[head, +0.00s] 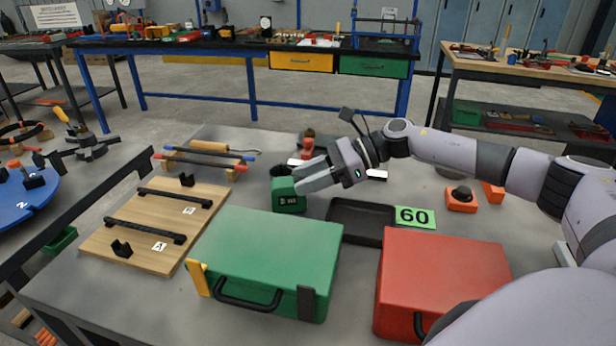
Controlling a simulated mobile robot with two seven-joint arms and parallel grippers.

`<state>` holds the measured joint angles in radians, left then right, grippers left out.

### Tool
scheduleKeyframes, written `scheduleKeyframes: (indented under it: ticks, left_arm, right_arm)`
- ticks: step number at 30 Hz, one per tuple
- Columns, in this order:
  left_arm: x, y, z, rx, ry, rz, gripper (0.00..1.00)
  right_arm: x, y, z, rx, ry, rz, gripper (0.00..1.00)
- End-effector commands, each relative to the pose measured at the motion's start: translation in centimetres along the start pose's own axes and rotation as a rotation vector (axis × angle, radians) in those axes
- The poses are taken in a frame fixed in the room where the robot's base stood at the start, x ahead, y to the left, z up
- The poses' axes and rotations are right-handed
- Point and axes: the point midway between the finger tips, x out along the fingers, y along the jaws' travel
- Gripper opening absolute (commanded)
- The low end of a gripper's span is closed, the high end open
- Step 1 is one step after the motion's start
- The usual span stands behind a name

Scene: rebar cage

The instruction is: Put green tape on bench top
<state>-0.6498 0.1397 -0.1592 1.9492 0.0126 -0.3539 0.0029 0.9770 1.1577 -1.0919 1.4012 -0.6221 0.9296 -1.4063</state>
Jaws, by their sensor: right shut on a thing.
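The green tape (288,196), a small boxy case with a dark label, is at the middle of the head view. My right gripper (304,184) reaches in from the right and is shut on it, with the fingers at the tape's right side. I cannot tell whether the tape touches the grey bench top (165,300) or is held just above it. The gripper partly hides the tape's right side. My left gripper is not in view.
In front of the tape stands a closed green case (270,250), with a red case (440,270) to its right. A black tray (360,220) lies beside a green "60" card (415,217). A wooden board (150,228) with black bars is at left.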

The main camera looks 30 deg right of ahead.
Motion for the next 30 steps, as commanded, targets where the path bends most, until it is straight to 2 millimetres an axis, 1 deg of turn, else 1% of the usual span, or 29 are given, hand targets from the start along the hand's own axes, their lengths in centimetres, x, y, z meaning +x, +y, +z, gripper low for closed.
scheduleKeyframes:
  ticks: [4, 5, 6, 15, 19, 23, 30]
  left_arm:
    - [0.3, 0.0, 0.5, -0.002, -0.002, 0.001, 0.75]
    - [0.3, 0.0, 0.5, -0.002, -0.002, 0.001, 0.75]
    - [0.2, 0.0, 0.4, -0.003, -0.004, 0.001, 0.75]
    - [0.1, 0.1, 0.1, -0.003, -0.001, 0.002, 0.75]
    - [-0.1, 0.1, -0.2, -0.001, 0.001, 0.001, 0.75]
    - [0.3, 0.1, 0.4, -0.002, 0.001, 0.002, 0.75]
    - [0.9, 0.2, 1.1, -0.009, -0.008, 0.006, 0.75]
  right_arm:
    - [0.2, 0.0, -0.4, -0.001, -0.002, 0.0, 0.0]
    - [0.2, 0.0, -0.4, -0.001, 0.0, 0.0, 0.43]
    - [0.1, 0.0, -0.3, -0.001, 0.0, 0.0, 0.51]
    - [0.1, 0.0, -0.2, -0.001, 0.0, 0.0, 0.51]
    - [-0.3, 0.0, 0.2, 0.0, 0.001, -0.001, 0.51]
    - [-2.7, -0.1, -0.2, 0.001, 0.002, -0.004, 0.51]
    - [-8.1, -0.1, -0.2, 0.001, 0.002, -0.004, 0.51]
